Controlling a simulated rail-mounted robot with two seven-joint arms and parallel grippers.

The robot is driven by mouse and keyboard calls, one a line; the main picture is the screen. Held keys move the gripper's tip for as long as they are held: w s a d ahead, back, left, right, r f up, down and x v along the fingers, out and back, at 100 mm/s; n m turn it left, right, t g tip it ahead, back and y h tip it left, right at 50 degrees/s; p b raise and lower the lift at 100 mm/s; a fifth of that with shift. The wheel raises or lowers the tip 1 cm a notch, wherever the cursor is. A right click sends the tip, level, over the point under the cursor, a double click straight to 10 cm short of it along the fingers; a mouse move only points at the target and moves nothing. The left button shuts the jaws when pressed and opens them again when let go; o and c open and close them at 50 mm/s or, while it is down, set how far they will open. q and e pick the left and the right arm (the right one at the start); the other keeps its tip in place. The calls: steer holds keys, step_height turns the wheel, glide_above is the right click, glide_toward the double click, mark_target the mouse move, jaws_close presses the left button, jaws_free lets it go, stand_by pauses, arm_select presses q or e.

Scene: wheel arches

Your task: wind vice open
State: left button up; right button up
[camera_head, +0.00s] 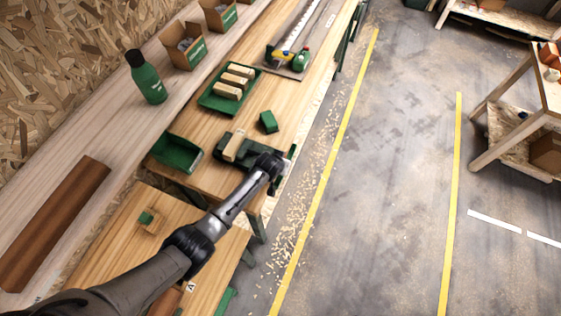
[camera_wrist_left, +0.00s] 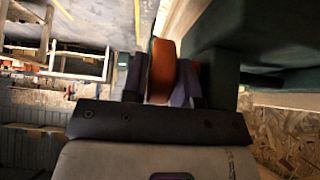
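The green vice (camera_head: 249,157) stands near the right edge of the wooden bench, with a pale wood block (camera_head: 235,146) in its jaws. My left gripper (camera_head: 279,163) is at the vice's front end, over the bench edge; its fingers are too small to read there. In the left wrist view, the fingers (camera_wrist_left: 162,82) stand close on both sides of an orange-brown handle part (camera_wrist_left: 161,68) and appear shut on it. The green vice body (camera_wrist_left: 245,45) fills the upper right of that view. My right gripper is not in view.
Shavings lie on the floor beside the bench.

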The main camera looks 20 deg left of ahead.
arm_select(q)
steer(key=shift+o, duration=0.4)
steer(key=shift+s+r, duration=0.15)
steer(key=shift+r, duration=0.05)
steer(key=p+v, duration=0.1)
steer(key=v, duration=1.2)
steer(key=shift+p, duration=0.35)
steer(key=shift+r, duration=0.15)
